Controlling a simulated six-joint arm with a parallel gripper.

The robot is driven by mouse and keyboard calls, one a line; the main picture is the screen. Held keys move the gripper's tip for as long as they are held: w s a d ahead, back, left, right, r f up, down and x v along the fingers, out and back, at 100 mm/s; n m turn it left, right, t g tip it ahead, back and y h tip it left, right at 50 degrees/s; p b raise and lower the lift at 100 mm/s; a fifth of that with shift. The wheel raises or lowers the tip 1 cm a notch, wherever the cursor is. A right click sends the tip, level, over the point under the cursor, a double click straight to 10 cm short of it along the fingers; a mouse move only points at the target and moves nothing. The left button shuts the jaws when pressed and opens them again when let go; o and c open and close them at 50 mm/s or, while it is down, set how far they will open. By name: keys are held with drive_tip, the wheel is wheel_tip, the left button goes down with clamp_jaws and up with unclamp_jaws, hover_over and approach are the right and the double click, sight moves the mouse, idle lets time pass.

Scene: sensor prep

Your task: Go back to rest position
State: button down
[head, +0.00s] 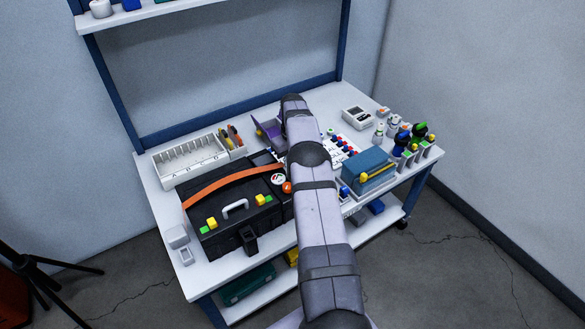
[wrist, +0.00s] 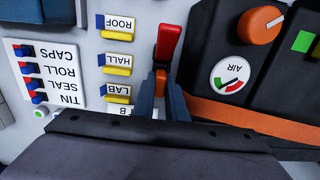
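My gripper (wrist: 161,95) shows at the bottom middle of the wrist view, its two dark blue fingers a narrow gap apart. A red lever (wrist: 169,45) with an orange lower part stands just beyond the fingertips. The orange part shows in line with the gap, and I cannot tell whether the fingers touch it. In the head view my arm reaches over the workbench (head: 155,185) and its end hides the gripper and the lever.
A black case (head: 232,222) with an orange strap lies left of my arm. A white lettered rack (head: 190,158) stands behind it. A blue box (head: 368,165) and several bottles stand right. Labelled switches (wrist: 117,62) and an AIR gauge (wrist: 231,76) flank the lever. An upper shelf (head: 150,10) overhangs the back.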

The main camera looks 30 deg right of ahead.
drive_tip(key=c, duration=1.5)
unclamp_jaws()
drive_tip(key=shift+a, duration=0.1)
drive_tip(key=shift+w+r+p, duration=0.1)
drive_tip(key=shift+r+p, duration=0.95)
drive_tip(key=shift+r, duration=0.6)
drive_tip(key=shift+r+p, duration=1.3)
drive_tip(key=shift+r, duration=0.6)
